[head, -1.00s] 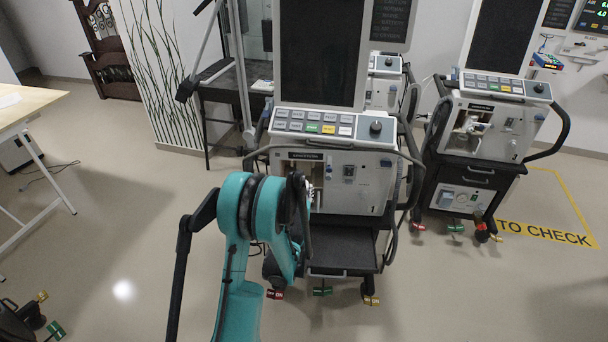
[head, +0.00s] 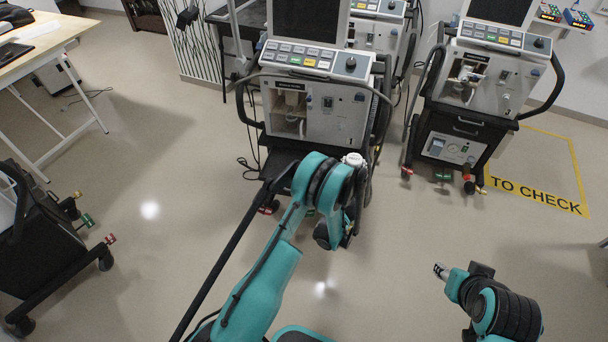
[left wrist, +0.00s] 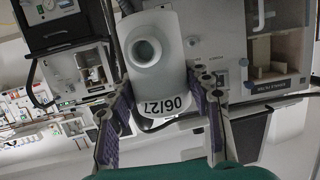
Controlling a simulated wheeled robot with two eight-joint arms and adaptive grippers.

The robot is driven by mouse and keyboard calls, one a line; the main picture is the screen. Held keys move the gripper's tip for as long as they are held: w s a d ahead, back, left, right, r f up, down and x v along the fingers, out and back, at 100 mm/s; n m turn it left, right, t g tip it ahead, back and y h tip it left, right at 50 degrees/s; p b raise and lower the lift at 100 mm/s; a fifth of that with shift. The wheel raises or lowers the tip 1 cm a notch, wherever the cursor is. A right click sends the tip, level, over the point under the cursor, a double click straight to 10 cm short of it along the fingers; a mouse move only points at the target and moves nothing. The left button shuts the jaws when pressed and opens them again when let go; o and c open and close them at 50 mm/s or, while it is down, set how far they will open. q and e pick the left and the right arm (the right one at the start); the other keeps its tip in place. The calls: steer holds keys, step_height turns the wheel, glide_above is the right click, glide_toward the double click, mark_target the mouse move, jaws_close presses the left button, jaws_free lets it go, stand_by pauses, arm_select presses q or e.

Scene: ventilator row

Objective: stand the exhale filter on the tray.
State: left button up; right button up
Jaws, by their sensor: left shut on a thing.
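The exhale filter (left wrist: 175,85) is a white canister with a round port and a label reading 06/27, upside down in the left wrist view. My left gripper (left wrist: 163,88) is shut on it, one finger at each side. In the head view the filter's white top (head: 353,158) shows just beyond my left wrist, in front of the nearest ventilator (head: 325,120); the fingers are mostly hidden there. My right gripper (head: 440,270) is at lower right, over the floor and empty; its finger gap is too small to judge. I cannot make out the tray with certainty.
The nearest ventilator has an open compartment (head: 290,112) at its front left. Another ventilator (head: 475,80) stands to the right, near yellow TO CHECK floor marking (head: 538,198). A wooden-topped table (head: 50,42) with dark items is upper left; a dark cart (head: 50,240) is lower left. Floor between is clear.

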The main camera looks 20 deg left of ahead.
arm_select(q)
steer(key=shift+s+d+f, duration=0.1)
steer(key=shift+d+f, duration=0.15)
steer(key=shift+d, duration=0.05)
steer(key=shift+w+a+f+b, duration=1)
steer(key=shift+a+f, duration=0.6)
steer(key=shift+f, duration=0.25)
steer(key=shift+w+a+f+b, duration=1.05)
steer(key=shift+a+f, duration=0.55)
steer(key=shift+f, duration=0.25)
steer(key=shift+w+a+f+b, duration=1)
steer(key=shift+a+f, duration=0.6)
steer(key=shift+f, duration=0.25)
steer(key=shift+r, duration=0.1)
steer(key=o, duration=1.1)
steer(key=shift+o, duration=0.2)
steer(key=shift+s, duration=0.1)
